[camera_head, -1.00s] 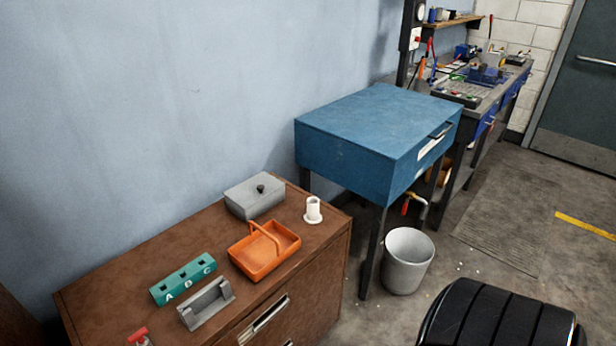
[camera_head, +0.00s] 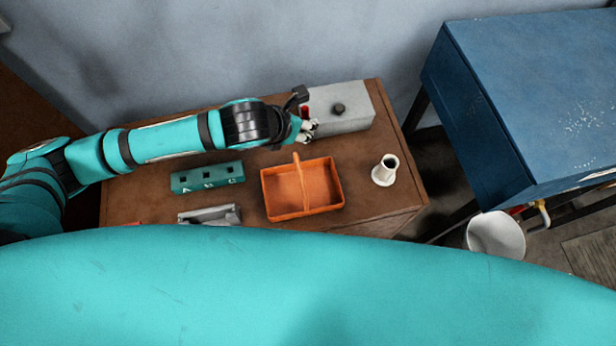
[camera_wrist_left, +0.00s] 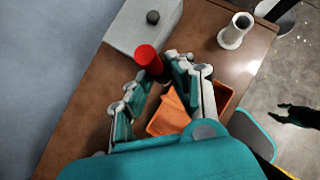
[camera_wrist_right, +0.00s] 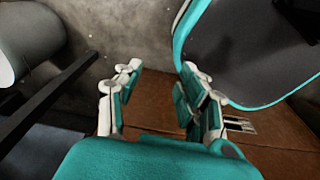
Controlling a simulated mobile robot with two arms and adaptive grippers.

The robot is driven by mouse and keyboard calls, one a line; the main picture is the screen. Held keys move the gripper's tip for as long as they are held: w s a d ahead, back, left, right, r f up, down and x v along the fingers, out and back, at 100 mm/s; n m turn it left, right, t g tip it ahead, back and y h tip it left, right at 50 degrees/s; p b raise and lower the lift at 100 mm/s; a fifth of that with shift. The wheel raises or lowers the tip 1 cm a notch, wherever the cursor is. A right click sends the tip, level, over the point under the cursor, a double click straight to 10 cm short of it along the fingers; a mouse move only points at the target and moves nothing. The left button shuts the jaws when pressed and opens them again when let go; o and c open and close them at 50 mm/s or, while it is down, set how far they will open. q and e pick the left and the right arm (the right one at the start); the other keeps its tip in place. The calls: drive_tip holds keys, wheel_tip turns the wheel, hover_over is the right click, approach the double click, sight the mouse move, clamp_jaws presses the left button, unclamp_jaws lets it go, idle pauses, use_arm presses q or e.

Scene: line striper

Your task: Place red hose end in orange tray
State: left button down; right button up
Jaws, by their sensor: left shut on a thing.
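My left gripper (camera_head: 308,127) is shut on a red cylindrical piece, which I take as the red hose end (camera_wrist_left: 148,58). It stands out from the fingertips near the grey box, beyond the orange tray; a sliver of it shows in the head view (camera_head: 305,111). The orange tray (camera_head: 327,203) has a raised handle across its middle and sits on the brown cabinet top, just nearer than the left gripper. It looks empty. In the left wrist view the fingers partly cover the tray (camera_wrist_left: 224,95). My right gripper (camera_wrist_right: 160,80) is open and empty, outside the head view.
A grey box (camera_head: 352,105) with a dark knob stands behind the tray. A white flanged tube (camera_head: 385,170) stands to its right. A teal lettered block (camera_head: 208,177) and a grey holder (camera_head: 210,215) lie to its left. A blue cabinet (camera_head: 530,100) is at right.

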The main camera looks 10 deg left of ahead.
use_arm(q)
drive_tip(key=s+d+f+m+g+h+p, duration=0.1)
drive_tip(key=s+d+f+m+h, duration=0.15)
drive_tip(key=d+f, duration=0.2)
drive_tip(key=m+p, duration=0.1)
drive_tip(key=m, duration=0.1)
hover_over(336, 178)
drive_tip(key=s+a, duration=0.3)
wheel_tip(336, 178, down, 5)
drive_tip(key=shift+g, duration=0.3)
drive_tip(key=f, duration=0.6)
drive_tip(key=shift+w+d+f+p, duration=0.25)
drive_tip(key=shift+w+d+p, duration=0.05)
drive_tip(key=shift+w+p, duration=0.1)
drive_tip(key=shift+f, duration=0.2)
use_arm(e)
drive_tip(key=r, duration=0.1)
drive_tip(key=s+r, duration=0.2)
drive_tip(key=shift+s+a+r, duration=0.1)
drive_tip(key=shift+a+r, duration=0.25)
drive_tip(key=shift+r, duration=0.05)
drive_tip(key=shift+s, duration=0.1)
use_arm(q)
drive_tip(key=shift+f, duration=0.15)
drive_tip(key=c, duration=1.5)
unclamp_jaws()
drive_tip(key=o, duration=0.3)
use_arm(e)
drive_tip(key=shift+a+f, duration=0.1)
drive_tip(key=shift+a, duration=0.35)
